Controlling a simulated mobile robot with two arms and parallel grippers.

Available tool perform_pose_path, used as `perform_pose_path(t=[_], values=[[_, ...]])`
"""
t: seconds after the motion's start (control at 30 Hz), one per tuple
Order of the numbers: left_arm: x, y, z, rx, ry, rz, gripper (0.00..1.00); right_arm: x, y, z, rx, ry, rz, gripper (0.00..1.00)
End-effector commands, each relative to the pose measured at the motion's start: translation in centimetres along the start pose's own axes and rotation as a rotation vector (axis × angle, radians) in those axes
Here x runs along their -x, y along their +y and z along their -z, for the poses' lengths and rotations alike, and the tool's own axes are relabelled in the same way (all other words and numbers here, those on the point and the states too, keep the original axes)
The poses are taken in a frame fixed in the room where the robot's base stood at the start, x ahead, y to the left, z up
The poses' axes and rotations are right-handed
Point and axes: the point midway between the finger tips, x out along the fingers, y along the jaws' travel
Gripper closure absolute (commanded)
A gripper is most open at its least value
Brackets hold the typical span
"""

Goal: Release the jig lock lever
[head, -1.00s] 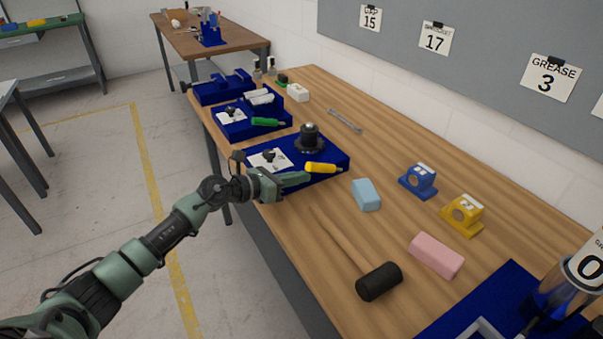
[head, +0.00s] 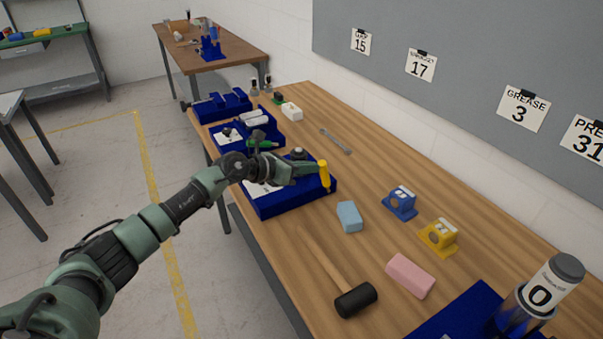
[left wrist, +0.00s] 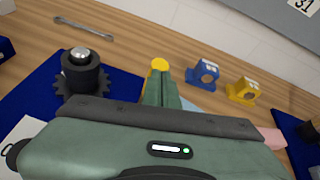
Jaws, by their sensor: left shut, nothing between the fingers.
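The jig is a blue block (head: 292,205) on the near half of the bench, and its blue plate (left wrist: 33,88) also shows in the left wrist view. The yellow lock lever (head: 325,178) is at the jig's right end. Its yellow end (left wrist: 159,63) shows just beyond my fingertips in the left wrist view. My left gripper (head: 315,170) is shut with nothing between its fingers, and its tips are right beside the lever; I cannot tell if they touch. My right gripper is not in view.
A second blue jig with a green lever (head: 262,144) lies behind. A light blue block (head: 349,217), blue (head: 401,203) and yellow (head: 439,237) brackets, a pink block (head: 410,276) and a mallet (head: 355,300) lie to the right. A wrench (head: 335,141) lies at the back.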

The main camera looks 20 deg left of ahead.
Motion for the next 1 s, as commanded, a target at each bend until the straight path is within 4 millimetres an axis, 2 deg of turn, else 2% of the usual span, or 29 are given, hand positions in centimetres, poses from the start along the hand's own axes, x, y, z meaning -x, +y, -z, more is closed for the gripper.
perform_pose_path(t=[0.4,0.87,1.0], values=[[-1.1,-0.4,-1.5,-0.002,-0.005,0.0,1.0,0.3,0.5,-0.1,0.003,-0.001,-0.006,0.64],[-1.3,-0.6,-1.7,-0.001,-0.009,0.004,1.0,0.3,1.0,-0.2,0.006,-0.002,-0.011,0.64],[-0.7,-0.4,-2.6,-0.002,-0.011,0.004,1.0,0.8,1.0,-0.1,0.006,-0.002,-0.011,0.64]])
